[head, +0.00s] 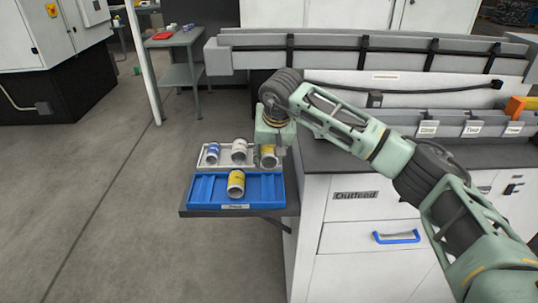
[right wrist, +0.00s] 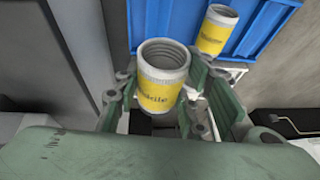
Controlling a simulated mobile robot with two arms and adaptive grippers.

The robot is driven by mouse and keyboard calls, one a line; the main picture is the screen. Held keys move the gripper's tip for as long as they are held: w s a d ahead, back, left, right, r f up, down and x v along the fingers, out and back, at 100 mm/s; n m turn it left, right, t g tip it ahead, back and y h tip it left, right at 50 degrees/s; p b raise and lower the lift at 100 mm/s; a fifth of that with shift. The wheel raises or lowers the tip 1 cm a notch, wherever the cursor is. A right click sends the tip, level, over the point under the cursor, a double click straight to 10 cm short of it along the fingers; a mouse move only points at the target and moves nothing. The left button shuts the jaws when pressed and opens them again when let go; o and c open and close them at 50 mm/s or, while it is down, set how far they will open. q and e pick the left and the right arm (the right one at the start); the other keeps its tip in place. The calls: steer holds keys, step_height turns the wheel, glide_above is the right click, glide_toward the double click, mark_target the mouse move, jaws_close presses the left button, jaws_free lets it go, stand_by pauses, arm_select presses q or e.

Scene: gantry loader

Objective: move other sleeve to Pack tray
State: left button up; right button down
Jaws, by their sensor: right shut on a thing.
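My right gripper (head: 268,150) is shut on a yellow and white threaded sleeve (head: 268,161), at the right end of the white tray. In the right wrist view this sleeve (right wrist: 163,84) stands roughly upright between the fingers; whether it touches the tray floor is not clear. A second yellow and white sleeve (head: 236,184) is in the blue tray (head: 265,191), whose label seems to read Pack. It also shows in the right wrist view (right wrist: 217,30). My left gripper is not in view.
The white tray (head: 222,166) behind the blue one holds a blue and white sleeve (head: 213,153) and a whitish one (head: 239,151). The blue tray has free room on both sides of its sleeve. A grey counter (head: 340,157) with a rail stands on the right.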

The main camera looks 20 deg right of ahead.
steer(key=shift+a+f+b, duration=0.2)
steer(key=shift+f+b, duration=0.3)
steer(key=shift+f, duration=0.35)
step_height(320, 180, down, 7)
steer(key=b, duration=0.4)
steer(key=shift+r, duration=0.1)
steer(key=shift+w+f+b, duration=0.1)
steer(key=shift+f+b, duration=0.6)
steer(key=shift+f, duration=0.25)
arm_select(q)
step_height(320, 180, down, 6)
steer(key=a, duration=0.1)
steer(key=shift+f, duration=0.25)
arm_select(e)
steer(key=c, duration=1.2)
jaws_free()
steer(key=shift+o, duration=0.8)
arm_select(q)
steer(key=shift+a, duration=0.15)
